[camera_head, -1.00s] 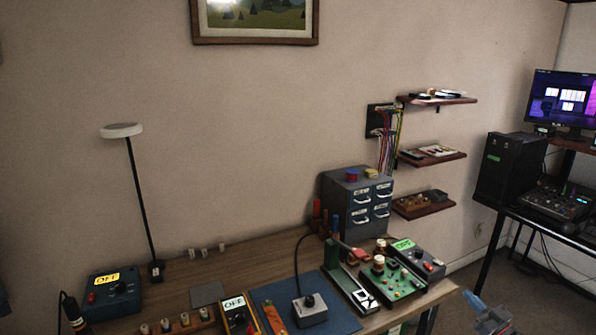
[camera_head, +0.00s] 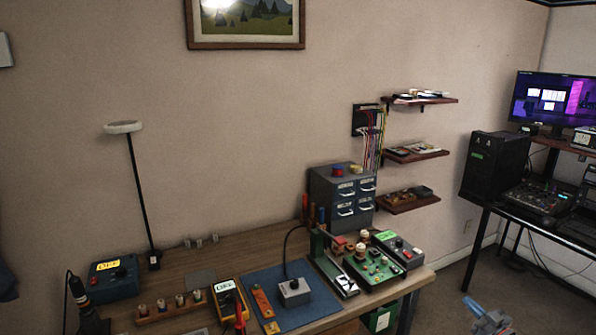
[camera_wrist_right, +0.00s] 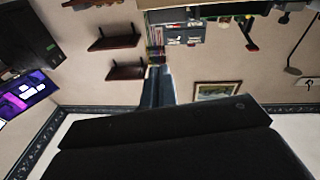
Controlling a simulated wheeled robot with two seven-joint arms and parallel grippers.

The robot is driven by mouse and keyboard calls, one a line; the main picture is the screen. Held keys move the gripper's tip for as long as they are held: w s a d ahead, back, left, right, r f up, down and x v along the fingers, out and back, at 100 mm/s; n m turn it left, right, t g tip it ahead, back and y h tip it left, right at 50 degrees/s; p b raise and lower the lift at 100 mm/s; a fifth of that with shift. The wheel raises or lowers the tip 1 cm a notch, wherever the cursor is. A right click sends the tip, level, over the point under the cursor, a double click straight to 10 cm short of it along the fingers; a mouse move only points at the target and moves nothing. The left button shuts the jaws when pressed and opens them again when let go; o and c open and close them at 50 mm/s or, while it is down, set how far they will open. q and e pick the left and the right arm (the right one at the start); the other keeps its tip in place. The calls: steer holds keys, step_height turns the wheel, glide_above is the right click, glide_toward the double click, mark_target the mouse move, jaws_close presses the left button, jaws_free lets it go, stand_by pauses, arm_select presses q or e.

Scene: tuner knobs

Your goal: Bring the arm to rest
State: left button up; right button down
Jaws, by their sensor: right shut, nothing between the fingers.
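My right gripper (camera_head: 469,301) shows at the lower right of the head view, over the floor, right of the workbench's end and apart from it. Its blue fingers look shut and empty. In the right wrist view the blue fingers (camera_wrist_right: 156,70) lie close together with nothing between them, seen against the room turned upside down. My left gripper is not in view.
The workbench (camera_head: 245,245) holds a green circuit board (camera_head: 374,272), a yellow multimeter (camera_head: 228,300), a blue mat (camera_head: 262,283) and a drawer cabinet (camera_head: 325,188). A black desk (camera_head: 548,229) with equipment stands at right. Floor between them is clear.

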step_height(320, 180, down, 6)
steer(key=d+g+h, duration=0.2)
steer(key=g+h, duration=0.3)
steer(key=h, duration=0.1)
steer(key=s+a+f+g+h, duration=0.3)
steer(key=s+a+f+g, duration=0.2)
steer(key=s+a+f, duration=0.5)
steer(key=s+a+f+m+g+y, duration=0.1)
steer(key=s+a+f, duration=0.3)
steer(key=s+a, duration=0.7)
steer(key=s+a+f+g+y, duration=0.1)
steer(key=s+a+f+g, duration=0.2)
steer(key=s+a, duration=0.9)
steer(key=s+a+f+m+g+y, duration=0.1)
steer(key=s+a+f, duration=0.4)
steer(key=s+a, duration=0.6)
steer(key=shift+s+a+f+m+g+y, duration=0.25)
steer(key=shift+s+g+y, duration=0.35)
steer(key=shift+s+g, duration=0.4)
steer(key=shift+w+a+r, duration=0.1)
